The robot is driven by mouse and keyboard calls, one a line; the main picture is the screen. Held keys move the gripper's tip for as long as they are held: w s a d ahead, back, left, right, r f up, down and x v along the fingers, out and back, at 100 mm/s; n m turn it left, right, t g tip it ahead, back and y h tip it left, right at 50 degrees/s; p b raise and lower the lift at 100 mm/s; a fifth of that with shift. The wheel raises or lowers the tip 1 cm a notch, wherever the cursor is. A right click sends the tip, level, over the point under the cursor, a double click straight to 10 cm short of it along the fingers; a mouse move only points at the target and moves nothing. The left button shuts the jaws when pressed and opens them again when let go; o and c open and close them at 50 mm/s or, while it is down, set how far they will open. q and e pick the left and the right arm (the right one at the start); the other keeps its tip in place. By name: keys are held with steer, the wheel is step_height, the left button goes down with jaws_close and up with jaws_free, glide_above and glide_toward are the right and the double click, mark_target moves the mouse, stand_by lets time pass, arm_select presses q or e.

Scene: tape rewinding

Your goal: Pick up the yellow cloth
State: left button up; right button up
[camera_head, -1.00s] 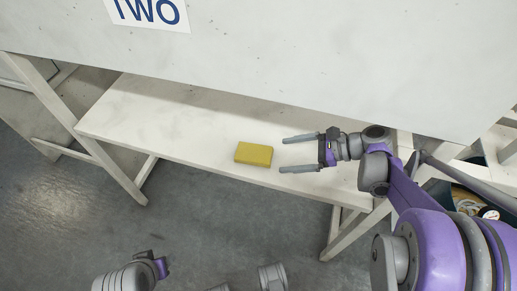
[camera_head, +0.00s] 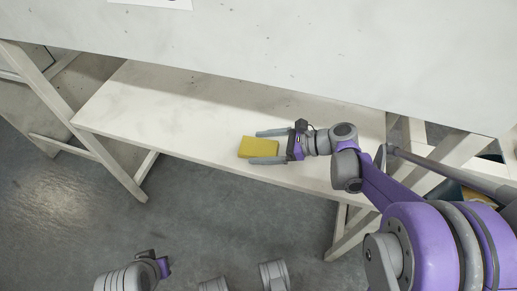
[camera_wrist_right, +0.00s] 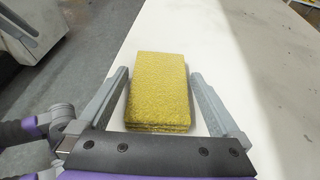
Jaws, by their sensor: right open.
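The yellow cloth (camera_head: 257,146) is a folded, thick rectangular block lying on the white lower shelf (camera_head: 170,118). My right gripper (camera_head: 258,147) is open, with one finger on each side of the cloth. In the right wrist view the cloth (camera_wrist_right: 159,85) lies between the two fingers of the gripper (camera_wrist_right: 159,78), with a small gap on each side. Part of my left arm shows at the bottom of the head view; its gripper fingers are not visible.
White slanted legs (camera_head: 85,130) stand at the shelf's left end. The shelf left of the cloth is clear. Grey floor (camera_head: 215,225) lies in front.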

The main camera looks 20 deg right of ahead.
steer(key=shift+a, duration=0.1)
steer(key=c, duration=1.1)
steer(key=shift+r, duration=0.1)
